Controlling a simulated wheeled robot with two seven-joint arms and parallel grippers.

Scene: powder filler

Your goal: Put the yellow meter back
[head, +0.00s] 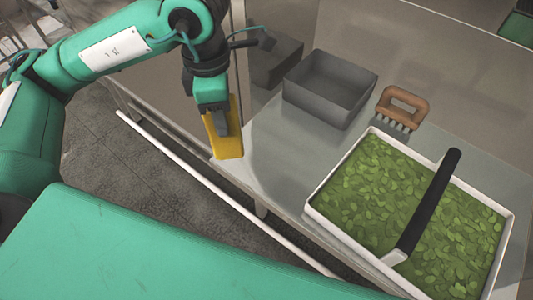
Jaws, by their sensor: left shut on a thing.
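The yellow meter (229,146) is a slim yellow block near the left edge of the metal table in the head view. My left gripper (221,124) comes down from above and is shut on the meter, covering part of its upper face. The meter is tilted, its lower end over or near the table's edge. I cannot tell whether it touches the table. My right gripper is not in view.
On the metal table (262,173) stand an empty dark grey bin (330,88), a brown-handled brush (403,103) and a white tray (322,209) of green leaves with a black-handled tool (428,200) across it. A white rail (190,168) runs below the table's front. Bare table lies right of the meter.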

